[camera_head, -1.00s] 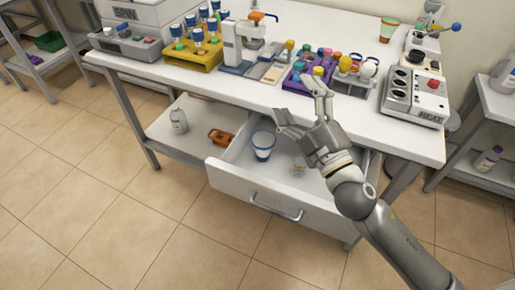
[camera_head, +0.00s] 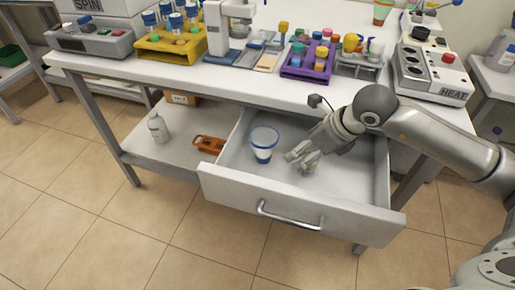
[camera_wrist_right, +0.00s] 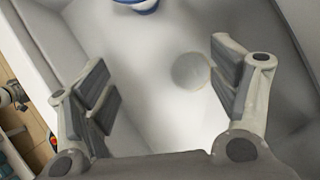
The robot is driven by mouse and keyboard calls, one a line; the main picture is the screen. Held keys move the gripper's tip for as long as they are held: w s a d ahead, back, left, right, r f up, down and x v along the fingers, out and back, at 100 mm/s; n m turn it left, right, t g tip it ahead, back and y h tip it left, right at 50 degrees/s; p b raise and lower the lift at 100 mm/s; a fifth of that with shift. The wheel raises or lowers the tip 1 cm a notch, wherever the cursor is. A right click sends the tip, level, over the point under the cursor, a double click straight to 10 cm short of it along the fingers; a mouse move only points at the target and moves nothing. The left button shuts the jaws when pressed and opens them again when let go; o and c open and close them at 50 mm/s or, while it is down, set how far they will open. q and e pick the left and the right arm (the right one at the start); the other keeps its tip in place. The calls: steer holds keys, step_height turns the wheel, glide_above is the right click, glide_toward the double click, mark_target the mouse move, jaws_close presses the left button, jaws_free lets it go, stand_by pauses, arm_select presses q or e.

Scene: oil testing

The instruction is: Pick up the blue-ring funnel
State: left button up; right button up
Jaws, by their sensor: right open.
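The blue-ring funnel (camera_head: 264,143) is a clear cup shape with a blue rim and a blue band lower down. It stands in the open drawer (camera_head: 290,205), toward the left side. Its blue edge (camera_wrist_right: 137,4) shows cut off at the top of the right wrist view. My right gripper (camera_head: 299,161) is open inside the drawer, to the right of the funnel and apart from it. A small pale round object (camera_wrist_right: 190,72) lies between the open fingers in the wrist view, near the right finger; whether they touch I cannot tell. My left gripper is out of view.
The drawer walls and the table front edge (camera_head: 190,80) surround the gripper. An orange object (camera_head: 208,144) and a white bottle (camera_head: 158,128) are on the lower shelf. A purple rack (camera_head: 307,68) and a heater (camera_head: 433,72) stand on the tabletop.

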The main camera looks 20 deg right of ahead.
mark_target(267, 138)
steer(key=w+a, duration=0.2)
steer(key=w, duration=0.1)
steer(key=w+a+f, duration=0.1)
steer(key=w+a, duration=0.1)
steer(key=w+a+f, duration=0.1)
steer(key=w+a, duration=0.1)
steer(key=w, duration=0.1)
steer(key=shift+w+a+f, duration=0.2)
steer(key=shift+w+a, duration=0.1)
steer(key=shift+a, duration=0.1)
steer(key=x, duration=0.3)
steer(key=shift+w+a, duration=0.3)
steer(key=shift+x, duration=1)
steer(key=shift+c, duration=0.8)
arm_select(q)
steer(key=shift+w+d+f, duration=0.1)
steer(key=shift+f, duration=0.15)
arm_select(e)
steer(key=c, duration=0.7)
steer(key=shift+c, duration=0.2)
